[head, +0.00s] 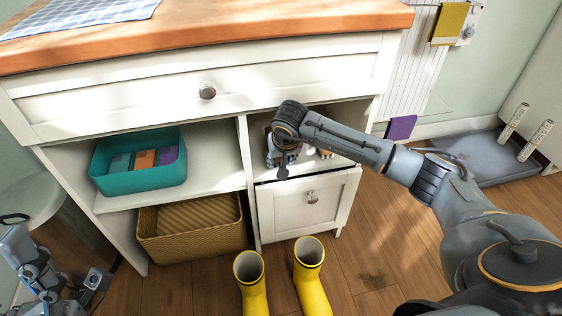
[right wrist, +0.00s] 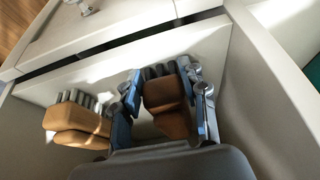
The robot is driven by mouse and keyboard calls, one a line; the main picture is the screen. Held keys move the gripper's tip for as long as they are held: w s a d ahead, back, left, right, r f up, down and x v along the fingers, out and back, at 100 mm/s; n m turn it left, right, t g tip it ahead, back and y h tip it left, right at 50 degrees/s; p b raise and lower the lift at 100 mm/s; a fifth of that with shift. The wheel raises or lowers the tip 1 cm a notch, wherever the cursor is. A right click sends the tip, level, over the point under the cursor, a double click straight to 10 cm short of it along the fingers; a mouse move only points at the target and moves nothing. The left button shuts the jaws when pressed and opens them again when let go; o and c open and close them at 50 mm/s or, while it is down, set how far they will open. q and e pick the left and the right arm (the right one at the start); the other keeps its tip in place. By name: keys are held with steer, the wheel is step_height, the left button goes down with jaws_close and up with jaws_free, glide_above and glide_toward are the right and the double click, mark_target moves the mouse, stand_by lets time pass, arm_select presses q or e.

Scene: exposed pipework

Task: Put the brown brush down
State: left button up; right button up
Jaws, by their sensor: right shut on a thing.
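In the right wrist view, a brown brush (right wrist: 167,108) with dark grey bristles is between the two blue-grey fingers of my right gripper (right wrist: 166,80), which is shut on it. The brush is inside a white cubby; I cannot tell whether it touches the cubby floor (right wrist: 125,65). In the head view, my right gripper (head: 283,154) reaches into the open cubby above the small drawer, and my arm hides most of it. My left gripper (head: 93,281) is low at the left edge, away from the cabinet; its jaws are too small to read.
A second brown brush (right wrist: 80,125) lies left of the held one. A teal bin (head: 138,178) and a woven basket (head: 192,238) fill the left shelves. A cubby wall (head: 247,165) stands close to my gripper. Yellow boots (head: 311,275) stand on the floor in front.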

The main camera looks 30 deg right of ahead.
stand_by(0.3)
steer(key=o, duration=1)
steer(key=shift+f, duration=0.1)
